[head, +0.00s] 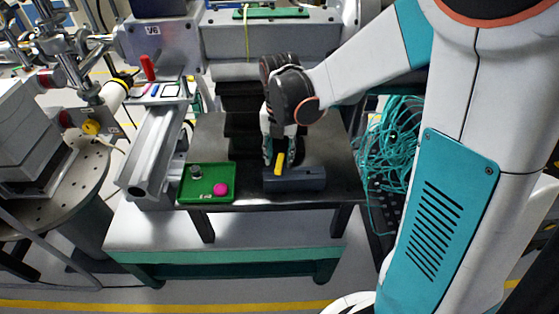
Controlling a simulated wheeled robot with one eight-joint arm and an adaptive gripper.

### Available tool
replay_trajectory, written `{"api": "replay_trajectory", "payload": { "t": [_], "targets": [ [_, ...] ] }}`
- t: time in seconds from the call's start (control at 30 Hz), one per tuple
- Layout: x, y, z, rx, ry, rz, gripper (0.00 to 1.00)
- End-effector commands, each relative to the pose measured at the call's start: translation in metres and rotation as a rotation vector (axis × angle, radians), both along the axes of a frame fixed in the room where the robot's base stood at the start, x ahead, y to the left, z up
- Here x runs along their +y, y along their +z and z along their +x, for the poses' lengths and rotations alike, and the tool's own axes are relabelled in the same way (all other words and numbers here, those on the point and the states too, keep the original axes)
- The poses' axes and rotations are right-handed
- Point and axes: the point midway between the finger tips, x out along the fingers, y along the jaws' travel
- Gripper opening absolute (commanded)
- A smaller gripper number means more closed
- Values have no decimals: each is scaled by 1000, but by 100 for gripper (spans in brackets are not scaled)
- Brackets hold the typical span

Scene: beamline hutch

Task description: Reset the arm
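My arm reaches in from the right, and its wrist is bent downward over the dark table (240,203). My gripper (272,164) points down, just above or at a yellow piece (279,163) that stands at a grey block (294,180) on the table. I cannot tell whether the fingers touch the yellow piece or whether they are open. The wrist hides part of the fingers.
A grey rail (155,150) stands farther left. Teal cables (390,140) hang to the right.

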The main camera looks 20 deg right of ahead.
Motion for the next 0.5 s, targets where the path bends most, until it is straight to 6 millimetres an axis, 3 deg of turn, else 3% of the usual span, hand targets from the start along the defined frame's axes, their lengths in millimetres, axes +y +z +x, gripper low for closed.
{"api": "replay_trajectory", "payload": {
  "t": [0.23,0.5],
  "targets": [
    [0,49,-1,0,0,0,37],
    [0,77,0,0,0,0,37]
  ]
}}
